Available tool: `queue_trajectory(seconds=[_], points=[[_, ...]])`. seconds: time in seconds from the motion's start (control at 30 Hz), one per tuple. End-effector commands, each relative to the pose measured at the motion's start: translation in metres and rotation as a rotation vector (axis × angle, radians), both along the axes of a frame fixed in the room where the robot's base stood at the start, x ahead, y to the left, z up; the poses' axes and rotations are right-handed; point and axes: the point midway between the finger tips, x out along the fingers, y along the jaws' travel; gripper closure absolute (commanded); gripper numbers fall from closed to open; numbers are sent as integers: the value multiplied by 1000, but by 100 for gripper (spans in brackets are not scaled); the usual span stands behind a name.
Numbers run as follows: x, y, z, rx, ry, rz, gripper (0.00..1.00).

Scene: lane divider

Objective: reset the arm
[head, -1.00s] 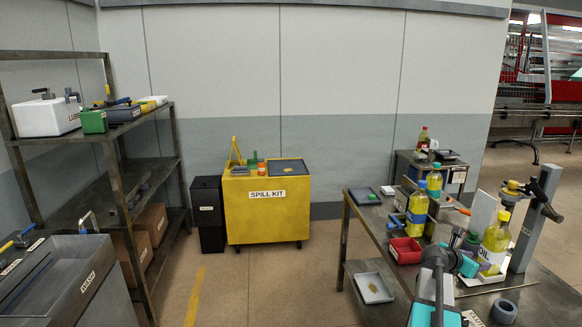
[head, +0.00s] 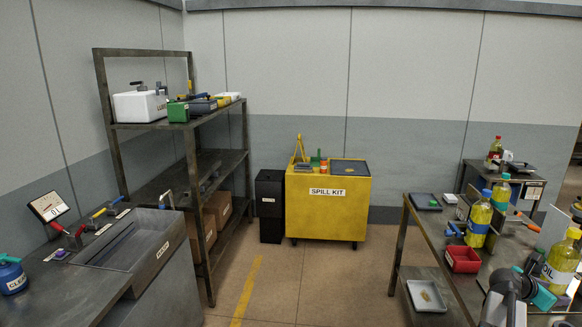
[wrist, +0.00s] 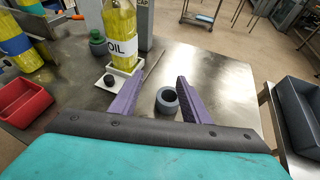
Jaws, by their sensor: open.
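My gripper (wrist: 157,88) is open in the wrist view, with its two purple fingers wide apart and nothing held between them. It is over the metal workbench (wrist: 200,65). A dark grey ring (wrist: 158,104) shows between the fingers, on the bench top. An oil bottle (wrist: 118,38) with yellow liquid stands just left of the fingers. In the head view, part of my arm shows at the bottom right, in front of the bench; the fingertips cannot be made out there.
A red bin (wrist: 22,103) and more bottles stand on the bench's left in the wrist view. A grey tray (wrist: 300,115) is at the right. In the head view, a yellow spill kit cart (head: 327,215) stands by the wall, with shelving (head: 190,160) and a sink (head: 135,250) left. Floor between is clear.

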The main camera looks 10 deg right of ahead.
Motion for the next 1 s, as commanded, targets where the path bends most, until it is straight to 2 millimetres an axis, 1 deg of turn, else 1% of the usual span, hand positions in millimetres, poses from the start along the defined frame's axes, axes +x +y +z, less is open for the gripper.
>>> queue_trajectory(seconds=[0.27,0.47,0.57,0.67,0.7,0.77,0.8,0.87,0.9,0.97,1.0], points=[[22,30,-23,67,-110,-20,57],[45,65,-48,146,-224,-51,57],[58,89,-65,201,-296,-77,57],[76,125,-88,280,-391,-118,57],[83,141,-98,316,-429,-138,57],[93,166,-112,370,-487,-174,57],[98,183,-121,406,-522,-199,57],[106,208,-136,459,-574,-239,57],[111,226,-145,494,-605,-269,57],[117,252,-158,546,-650,-314,57],[120,270,-167,580,-677,-348,57]])
